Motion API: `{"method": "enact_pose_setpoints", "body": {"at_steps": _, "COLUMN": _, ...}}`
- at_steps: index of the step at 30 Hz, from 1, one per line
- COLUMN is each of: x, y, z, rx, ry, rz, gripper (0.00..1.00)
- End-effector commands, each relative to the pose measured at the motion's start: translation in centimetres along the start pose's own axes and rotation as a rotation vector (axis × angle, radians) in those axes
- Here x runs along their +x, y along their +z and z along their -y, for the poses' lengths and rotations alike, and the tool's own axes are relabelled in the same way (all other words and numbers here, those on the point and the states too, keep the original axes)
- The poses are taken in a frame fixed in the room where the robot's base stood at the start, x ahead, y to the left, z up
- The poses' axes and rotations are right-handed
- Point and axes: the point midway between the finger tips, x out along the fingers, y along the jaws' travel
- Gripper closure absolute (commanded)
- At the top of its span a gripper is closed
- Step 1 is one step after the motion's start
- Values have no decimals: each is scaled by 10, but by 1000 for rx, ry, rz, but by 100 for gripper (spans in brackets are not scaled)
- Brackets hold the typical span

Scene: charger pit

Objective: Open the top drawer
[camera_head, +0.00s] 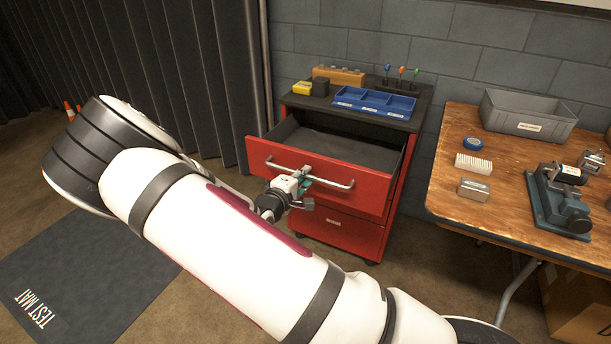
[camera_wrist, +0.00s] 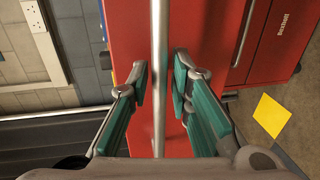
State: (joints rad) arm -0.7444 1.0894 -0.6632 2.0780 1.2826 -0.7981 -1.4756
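The red cabinet's top drawer (camera_head: 365,198) is pulled well out, and its dark, empty inside shows behind the front panel. A silver bar handle (camera_head: 338,184) runs across that front. My gripper (camera_head: 304,178) is at the handle, left of its middle. In the wrist view the handle (camera_wrist: 159,40) passes between the two teal-padded fingers of my gripper (camera_wrist: 160,82). The fingers are partly open, with narrow gaps on both sides of the bar. Whether they touch it at another depth cannot be told.
A lower red drawer (camera_head: 340,228) is shut. A blue tray (camera_head: 375,102) and small tools stand on the cabinet top. A wooden workbench (camera_head: 450,150) with a grey bin (camera_head: 525,112) stands close on the right. A dark curtain (camera_head: 200,80) hangs on the left.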

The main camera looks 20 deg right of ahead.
Motion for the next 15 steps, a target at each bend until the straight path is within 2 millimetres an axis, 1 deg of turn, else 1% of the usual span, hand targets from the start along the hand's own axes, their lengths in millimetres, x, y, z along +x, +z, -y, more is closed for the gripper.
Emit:
{"method": "enact_pose_setpoints", "body": {"at_steps": 9, "x": -63, "y": -1, "z": 0, "rx": -1, "ry": -2, "rz": -4, "gripper": 81}}
{"method": "enact_pose_setpoints", "body": {"at_steps": 15, "x": -95, "y": -1, "z": 0, "rx": 0, "ry": -1, "rz": -3, "gripper": 81}}
